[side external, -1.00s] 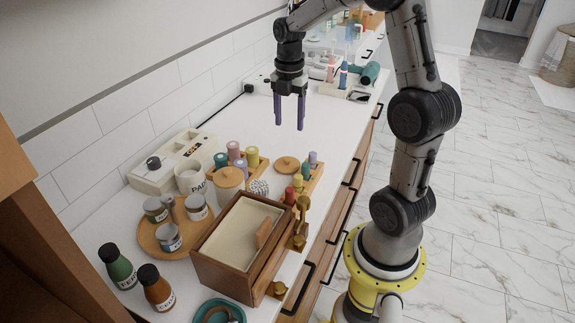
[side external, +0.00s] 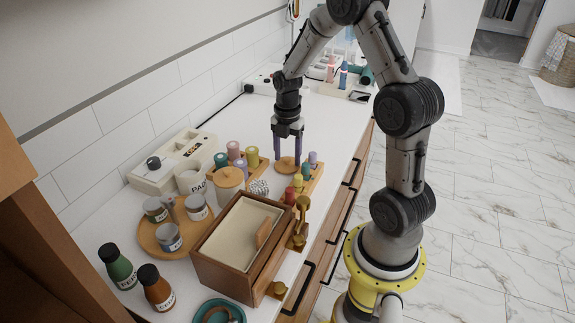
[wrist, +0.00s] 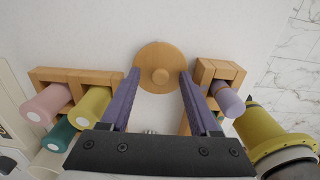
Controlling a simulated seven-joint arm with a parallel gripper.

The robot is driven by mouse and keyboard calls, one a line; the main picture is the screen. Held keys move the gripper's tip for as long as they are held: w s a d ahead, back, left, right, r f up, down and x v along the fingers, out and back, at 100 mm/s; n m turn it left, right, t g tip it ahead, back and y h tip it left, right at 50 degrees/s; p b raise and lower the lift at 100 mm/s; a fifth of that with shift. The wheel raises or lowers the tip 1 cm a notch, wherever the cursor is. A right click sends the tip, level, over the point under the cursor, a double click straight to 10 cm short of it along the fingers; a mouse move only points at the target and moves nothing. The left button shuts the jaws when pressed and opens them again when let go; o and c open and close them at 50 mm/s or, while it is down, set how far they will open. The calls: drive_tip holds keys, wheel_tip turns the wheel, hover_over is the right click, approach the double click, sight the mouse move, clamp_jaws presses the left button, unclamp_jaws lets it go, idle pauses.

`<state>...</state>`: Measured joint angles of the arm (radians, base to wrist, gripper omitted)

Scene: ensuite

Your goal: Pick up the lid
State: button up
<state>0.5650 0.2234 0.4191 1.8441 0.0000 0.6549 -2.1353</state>
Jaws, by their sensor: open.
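The lid is a round wooden disc with a small round knob in its middle. In the wrist view the lid (wrist: 160,56) lies just beyond and between my two purple fingertips. In the side external view the lid (side external: 287,165) is partly covered by my fingers. My gripper (side external: 287,160) points down over the lid, its fingers on either side of it. I cannot tell whether the fingertips touch the lid.
Wooden racks with coloured rolls stand close on both sides: pink and yellow rolls (wrist: 93,107) left, a lavender roll (wrist: 228,100) right. The counter behind the lid is clear.

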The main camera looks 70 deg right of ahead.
clamp_jaws()
idle(0.3)
drive_tip(key=shift+r, duration=0.15)
